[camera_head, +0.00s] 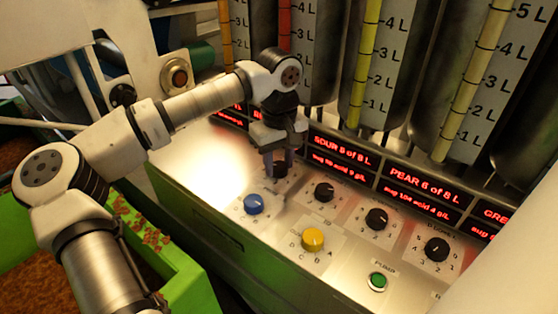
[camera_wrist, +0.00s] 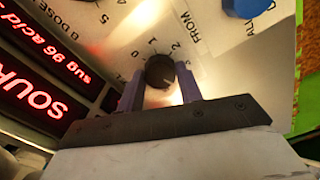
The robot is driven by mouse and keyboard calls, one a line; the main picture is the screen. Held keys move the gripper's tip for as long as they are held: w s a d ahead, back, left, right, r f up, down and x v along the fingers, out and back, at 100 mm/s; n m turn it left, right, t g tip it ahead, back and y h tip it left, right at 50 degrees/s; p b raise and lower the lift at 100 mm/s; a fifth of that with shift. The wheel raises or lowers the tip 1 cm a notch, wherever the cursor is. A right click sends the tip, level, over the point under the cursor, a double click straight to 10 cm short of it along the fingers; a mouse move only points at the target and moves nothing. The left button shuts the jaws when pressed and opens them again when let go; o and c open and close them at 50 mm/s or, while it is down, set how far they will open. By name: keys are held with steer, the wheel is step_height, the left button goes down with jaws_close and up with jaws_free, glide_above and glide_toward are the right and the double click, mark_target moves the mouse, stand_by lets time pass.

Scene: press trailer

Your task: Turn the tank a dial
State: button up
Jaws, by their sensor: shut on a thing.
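Several black dials sit in a row on the metal panel. The leftmost black dial (camera_head: 280,169) is mostly covered by my gripper (camera_head: 279,158) in the head view. In the wrist view, this dial (camera_wrist: 160,71) sits between the two purple fingers of my gripper (camera_wrist: 161,88), which is shut on it. Numbers 1 and 2 show on the panel beside it, but its pointer setting cannot be read. A "B DOSE" label shows to its upper left in the wrist view. The neighbouring black dial (camera_head: 324,191) is free, to the right in the head view.
A blue knob (camera_head: 254,204) and a yellow knob (camera_head: 313,239) stand in front of the dials. A green button (camera_head: 377,281) lies near the panel's front edge. Red displays (camera_head: 343,155) and tall tanks (camera_head: 388,60) rise behind. A green bin (camera_head: 185,270) is at the left.

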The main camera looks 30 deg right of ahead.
mark_target(280, 166)
stand_by(0.3)
steer(key=o, duration=1)
step_height(280, 166, up, 14)
steer(key=shift+b, duration=0.3)
steer(key=shift+f, duration=0.1)
